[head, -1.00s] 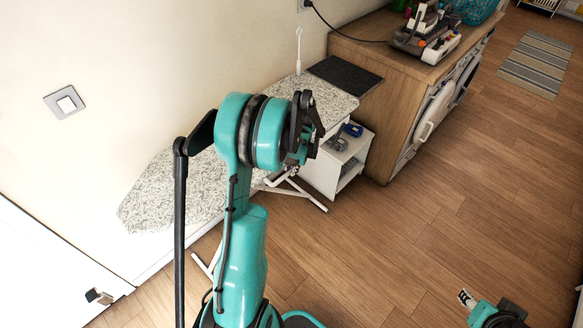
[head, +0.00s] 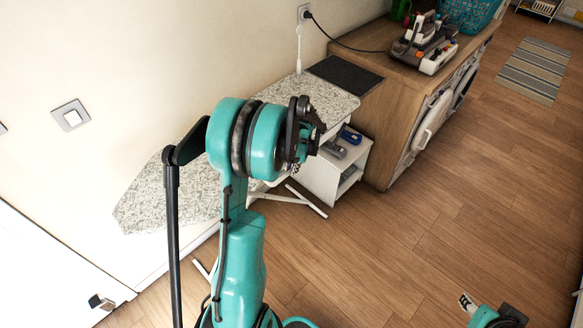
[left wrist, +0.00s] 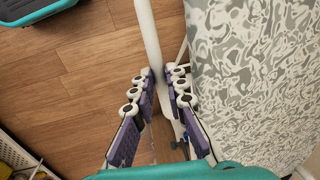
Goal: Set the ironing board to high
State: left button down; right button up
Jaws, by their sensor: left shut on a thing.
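The ironing board (head: 150,200) has a grey-and-white patterned top and stands along the wall, its middle hidden behind my left arm. Its white leg bars (head: 307,201) show below the top. In the left wrist view the patterned top (left wrist: 250,70) fills the right side. My left gripper (left wrist: 163,80), with purple pads, is shut on a white bar (left wrist: 149,35) beside the board's edge. In the head view my left gripper (head: 303,150) is mostly hidden behind its wrist. My right gripper (head: 466,302) is at the bottom right, only partly visible, apart from the board.
Open wood floor lies to the right.

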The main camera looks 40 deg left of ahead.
pick_arm(q)
jog(key=c, duration=1.5)
grip_release()
jog(key=shift+w+a+r, duration=0.1)
jog(key=shift+r, duration=0.15)
jog(key=shift+c, duration=0.2)
notch_tip(320, 180, up, 12)
jog(key=d, duration=0.2)
jog(key=shift+d+f, duration=0.15)
jog(key=shift+d, duration=0.05)
jog(key=s+d+t+h+b, duration=0.1)
jog(key=s+d+t, duration=0.2)
jog(key=s+d, duration=0.4)
jog(key=s+d+r+t+h, duration=0.1)
jog(key=s+d+t, duration=0.3)
jog(key=d, duration=1.2)
jog(key=s, duration=0.3)
jog(key=shift+s+d+r+n+b, duration=0.15)
jog(key=shift+s+d+n+b, duration=0.05)
jog(key=shift+s+n+b, duration=0.2)
